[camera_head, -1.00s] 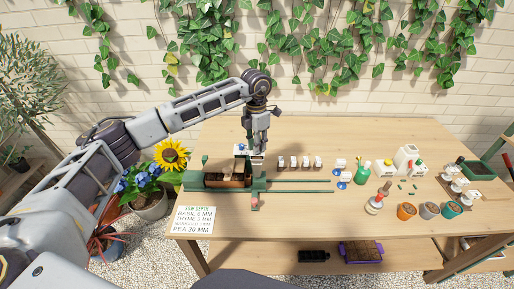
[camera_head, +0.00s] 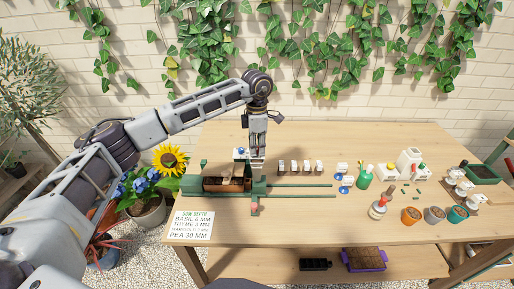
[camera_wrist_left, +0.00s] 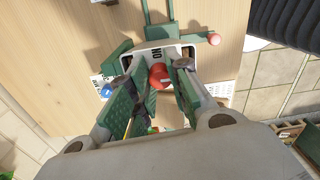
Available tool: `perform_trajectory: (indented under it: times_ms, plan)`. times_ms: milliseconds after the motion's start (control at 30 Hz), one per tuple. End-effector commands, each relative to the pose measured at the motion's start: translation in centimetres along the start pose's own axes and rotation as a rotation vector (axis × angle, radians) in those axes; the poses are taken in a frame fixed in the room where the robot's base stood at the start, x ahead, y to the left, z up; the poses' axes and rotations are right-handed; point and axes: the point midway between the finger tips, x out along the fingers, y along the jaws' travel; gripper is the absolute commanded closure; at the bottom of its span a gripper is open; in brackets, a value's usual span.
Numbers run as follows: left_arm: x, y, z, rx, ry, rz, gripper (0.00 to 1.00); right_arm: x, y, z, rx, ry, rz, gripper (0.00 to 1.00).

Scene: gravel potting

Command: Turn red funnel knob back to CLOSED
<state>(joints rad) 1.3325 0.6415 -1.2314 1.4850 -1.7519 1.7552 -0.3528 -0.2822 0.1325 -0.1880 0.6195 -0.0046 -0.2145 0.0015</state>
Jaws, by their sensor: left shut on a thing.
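The red knob (camera_wrist_left: 159,76) sits between the two fingers of my left gripper (camera_wrist_left: 156,80) in the left wrist view. The gripper is shut on it. White plates with dark lettering lie beside and behind the knob; the lettering is only partly readable, so I cannot tell the knob's setting. In the head view my left gripper (camera_head: 257,155) points down at the right end of the green device (camera_head: 208,184). The knob is hidden there by the fingers. My right gripper is not in view.
Green rails (camera_head: 300,186) run right from the device. A row of small white-topped blocks (camera_head: 300,167) stands behind them. A sow depth card (camera_head: 190,225) lies at the front left. Bottles and pots (camera_head: 411,215) stand at the right. The front middle of the table is clear.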

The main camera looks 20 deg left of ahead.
Motion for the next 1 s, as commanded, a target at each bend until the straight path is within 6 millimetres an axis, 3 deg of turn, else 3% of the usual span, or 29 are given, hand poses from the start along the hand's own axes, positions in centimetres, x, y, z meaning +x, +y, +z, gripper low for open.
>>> perform_trajectory:
  times_ms: [233, 267, 433, 800, 1000]
  plan:
    - [-0.2, 0.1, 0.0, -0.002, -0.001, 0.003, 1.00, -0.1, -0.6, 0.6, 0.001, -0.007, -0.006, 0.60]
    - [-0.2, 0.1, 0.0, -0.002, -0.001, 0.003, 0.78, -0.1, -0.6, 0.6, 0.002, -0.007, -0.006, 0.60]
    - [-0.1, 0.1, 0.0, -0.002, -0.001, 0.002, 0.57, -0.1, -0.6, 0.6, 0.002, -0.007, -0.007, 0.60]
    - [-0.2, 0.0, 0.0, -0.002, 0.000, 0.001, 0.57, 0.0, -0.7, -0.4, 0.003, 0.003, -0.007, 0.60]
    - [-1.2, 0.0, 0.0, -0.002, 0.000, 0.001, 0.57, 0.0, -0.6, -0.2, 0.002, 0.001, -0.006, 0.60]
